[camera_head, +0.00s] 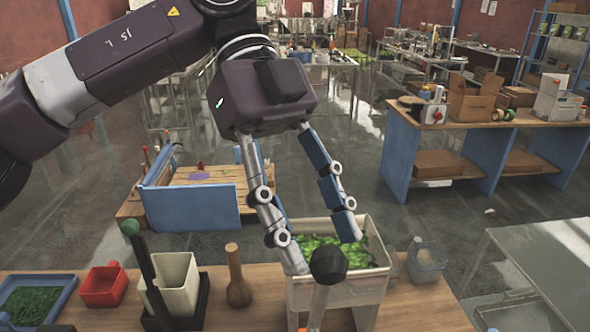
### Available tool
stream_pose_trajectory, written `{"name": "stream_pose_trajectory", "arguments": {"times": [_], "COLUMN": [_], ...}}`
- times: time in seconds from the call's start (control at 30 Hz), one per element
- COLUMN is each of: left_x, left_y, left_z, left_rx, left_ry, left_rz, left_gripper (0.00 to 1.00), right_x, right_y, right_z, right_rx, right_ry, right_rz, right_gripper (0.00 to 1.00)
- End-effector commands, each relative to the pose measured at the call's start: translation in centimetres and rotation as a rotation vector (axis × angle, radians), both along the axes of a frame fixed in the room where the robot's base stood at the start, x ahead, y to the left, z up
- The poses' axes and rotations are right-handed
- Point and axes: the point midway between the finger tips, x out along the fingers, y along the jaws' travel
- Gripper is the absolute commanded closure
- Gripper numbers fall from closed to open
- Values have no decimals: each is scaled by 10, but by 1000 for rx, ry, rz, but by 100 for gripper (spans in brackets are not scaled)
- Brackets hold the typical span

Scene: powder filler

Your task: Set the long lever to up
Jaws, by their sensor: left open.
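Two levers show, and I cannot tell for sure which is the long one. A grey lever with a round black knob (328,265) stands in front of the white bin (345,296) at the table's front, its lower end cut off by the picture edge. Contact cannot be told. My right gripper is not in view.
The bin holds green leafy stuff (318,246). On the wooden table (425,312) stand a blue tray (62,298), a red container (104,288), a white container (172,284), a wooden pestle (238,290) and a clear jug (425,265). A metal table (545,260) stands at right.

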Motion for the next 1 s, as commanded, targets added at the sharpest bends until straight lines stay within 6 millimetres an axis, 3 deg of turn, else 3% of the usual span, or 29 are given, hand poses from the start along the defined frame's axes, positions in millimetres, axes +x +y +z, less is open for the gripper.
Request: {"name": "stream_pose_trajectory", "arguments": {"times": [0.2,0.4,1.0], "left_x": [25,41,52], "left_y": [14,24,30], "left_z": [32,52,64], "left_rx": [-3,1,-1], "left_ry": [1,1,2], "left_rz": [2,0,0], "left_gripper": [55,55,55], "right_x": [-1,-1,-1], "right_y": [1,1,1], "right_z": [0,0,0], "right_rx": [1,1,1], "right_ry": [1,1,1], "right_rz": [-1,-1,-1], "right_gripper": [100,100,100]}}
